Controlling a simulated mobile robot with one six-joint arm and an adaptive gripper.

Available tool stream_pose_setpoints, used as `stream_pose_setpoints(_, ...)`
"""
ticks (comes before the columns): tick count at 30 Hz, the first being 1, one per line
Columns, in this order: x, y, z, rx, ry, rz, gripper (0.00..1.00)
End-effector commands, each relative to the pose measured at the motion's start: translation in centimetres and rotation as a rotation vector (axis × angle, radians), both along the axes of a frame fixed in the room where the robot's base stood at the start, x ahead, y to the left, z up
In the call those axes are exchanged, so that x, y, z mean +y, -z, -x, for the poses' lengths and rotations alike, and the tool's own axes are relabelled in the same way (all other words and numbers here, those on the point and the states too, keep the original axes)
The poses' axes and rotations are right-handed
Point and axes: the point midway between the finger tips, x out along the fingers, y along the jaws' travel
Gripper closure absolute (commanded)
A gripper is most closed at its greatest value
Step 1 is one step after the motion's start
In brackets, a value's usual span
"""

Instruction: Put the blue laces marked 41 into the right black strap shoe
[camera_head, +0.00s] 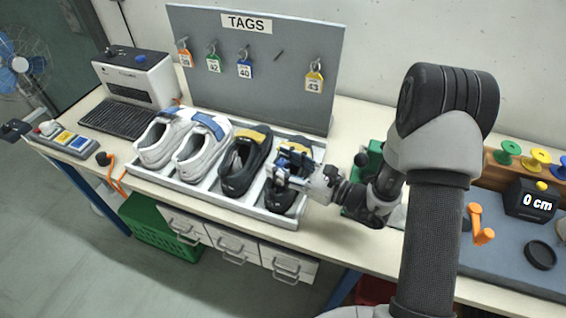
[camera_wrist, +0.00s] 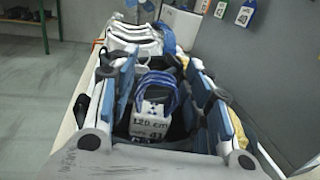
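The right black strap shoe (camera_head: 284,200) stands at the right end of the shoe tray, its yellow strap partly hidden by my gripper. The left black strap shoe (camera_head: 243,163) stands beside it. My gripper (camera_head: 281,172) is at the opening of the right black shoe. In the wrist view my gripper (camera_wrist: 162,105) has its blue-padded fingers spread wide. The blue laces (camera_wrist: 157,88), a looped bundle with a white tag reading 120 cm and 41, lie between the fingers, apparently with gaps at the sides. The laces seem to rest inside the dark shoe; its interior is mostly hidden.
Two white shoes (camera_head: 193,148) with blue straps stand left in the grey tray (camera_head: 223,201). Behind is a tag board (camera_head: 258,75) with hanging tags. A label printer (camera_head: 137,77) and keyboard are at left. Spools (camera_head: 508,152) and a 0 cm counter (camera_head: 529,201) are at right.

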Motion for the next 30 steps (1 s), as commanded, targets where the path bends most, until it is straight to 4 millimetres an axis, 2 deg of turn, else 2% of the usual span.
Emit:
stream_pose_setpoints(6,0.0,0.0,0.0,0.000,0.000,0.000,0.39)
stream_pose_setpoints(17,-0.4,0.0,0.2,0.001,0.002,0.001,0.39)
stream_pose_setpoints(23,-3.0,0.0,1.7,0.002,0.007,-0.001,0.39)
stream_pose_setpoints(30,-7.4,0.0,4.4,0.001,0.006,-0.001,0.39)
